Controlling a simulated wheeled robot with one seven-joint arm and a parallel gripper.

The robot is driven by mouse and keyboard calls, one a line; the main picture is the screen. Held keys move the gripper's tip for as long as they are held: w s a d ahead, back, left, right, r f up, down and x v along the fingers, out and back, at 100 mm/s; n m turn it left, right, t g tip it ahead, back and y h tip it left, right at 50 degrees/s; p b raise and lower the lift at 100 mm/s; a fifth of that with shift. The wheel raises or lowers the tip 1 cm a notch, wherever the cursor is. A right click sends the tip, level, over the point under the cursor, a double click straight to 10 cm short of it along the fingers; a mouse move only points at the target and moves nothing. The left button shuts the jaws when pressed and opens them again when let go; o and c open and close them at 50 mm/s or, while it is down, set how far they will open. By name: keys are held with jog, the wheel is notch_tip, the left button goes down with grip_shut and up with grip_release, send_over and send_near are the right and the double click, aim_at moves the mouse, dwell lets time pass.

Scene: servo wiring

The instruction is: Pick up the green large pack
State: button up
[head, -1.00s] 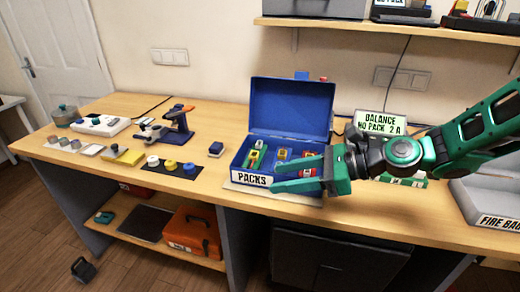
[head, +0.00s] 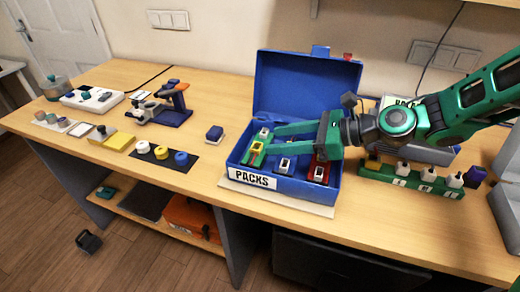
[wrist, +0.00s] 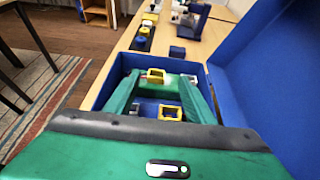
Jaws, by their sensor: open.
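The green pack (head: 256,149), with a yellow connector on top, lies in the left part of the blue PACKS box (head: 283,184). My gripper (head: 262,140) is open over the box, its green fingers reaching left toward this pack. In the wrist view, the fingertips (wrist: 160,80) stand apart with a yellow connector (wrist: 156,75) between them, apparently the green pack's. A second yellow connector (wrist: 170,113) sits nearer, between the fingers. I cannot tell whether the fingers touch the pack. My fingers partly hide the packs.
The box's raised lid (head: 305,95) stands behind my gripper. A red pack (head: 320,172) and one with a pale connector (head: 285,163) share the box. A green rack of bottles (head: 410,183) stands right. A small blue block (head: 215,133) lies left; bench around it is clear.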

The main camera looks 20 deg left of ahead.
aim_at(253, 145)
jog(key=shift+s+f+x, duration=0.1)
jog(key=shift+s+x, duration=0.05)
jog(key=shift+x, duration=1.35)
jog(key=shift+s+f+x, duration=0.1)
jog(key=shift+x, duration=1.35)
jog(key=shift+d, duration=0.1)
jog(key=shift+r, duration=0.1)
grip_shut()
